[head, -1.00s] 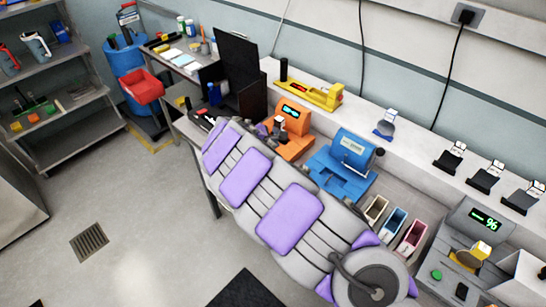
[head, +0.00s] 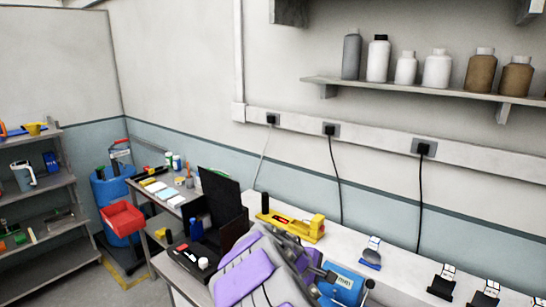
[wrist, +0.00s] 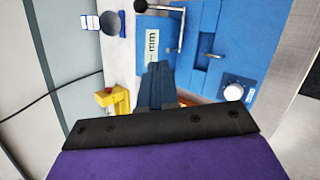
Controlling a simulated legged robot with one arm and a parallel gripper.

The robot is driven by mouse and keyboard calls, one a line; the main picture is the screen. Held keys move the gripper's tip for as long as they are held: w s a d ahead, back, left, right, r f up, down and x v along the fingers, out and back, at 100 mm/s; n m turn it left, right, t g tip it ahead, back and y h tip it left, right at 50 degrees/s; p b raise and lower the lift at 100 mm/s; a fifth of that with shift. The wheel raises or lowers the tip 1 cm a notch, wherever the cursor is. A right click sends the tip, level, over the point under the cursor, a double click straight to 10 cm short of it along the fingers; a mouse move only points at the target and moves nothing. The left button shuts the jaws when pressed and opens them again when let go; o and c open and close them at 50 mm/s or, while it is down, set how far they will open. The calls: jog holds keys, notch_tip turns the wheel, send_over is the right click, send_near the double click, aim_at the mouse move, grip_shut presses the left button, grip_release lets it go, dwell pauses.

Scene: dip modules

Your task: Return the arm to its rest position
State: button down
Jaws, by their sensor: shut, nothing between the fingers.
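My arm (head: 242,276), grey with purple pads, reaches over the bench from the bottom of the head view. My gripper's dark fingers (wrist: 156,86) show in the wrist view, closed together with nothing between them. They point toward the blue machine (wrist: 208,45), which also shows in the head view (head: 345,287), partly cut off by the frame edge. Whether the fingers touch it cannot be told. A sliver of orange (wrist: 190,99) shows behind the gripper mount in the wrist view.
A yellow device (head: 292,225) sits at the bench's back. A round dark holder (head: 371,258) and dark card stands (head: 442,282) are to the right. A black upright panel (head: 220,203) stands left of my arm. A wall shelf (head: 420,88) holds several bottles.

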jog(key=s+d+r+m+g+y, duration=0.15)
jog(key=s+d+m, duration=0.25)
jog(key=s, duration=0.5)
jog(key=s+d+r+m+g, duration=0.2)
jog(key=s+d+r+m, duration=0.15)
jog(key=s, duration=0.55)
jog(key=s+a+f+m+g+y, duration=0.1)
jog(key=s+a+m+y, duration=0.1)
jog(key=s, duration=0.9)
jog(key=s+a+f+m+g+y, duration=0.1)
jog(key=s+a+y, duration=0.3)
jog(key=s, duration=0.8)
jog(key=shift+a+f+m+g, duration=0.2)
jog(key=shift+f+m+g, duration=0.2)
jog(key=shift+m, duration=0.45)
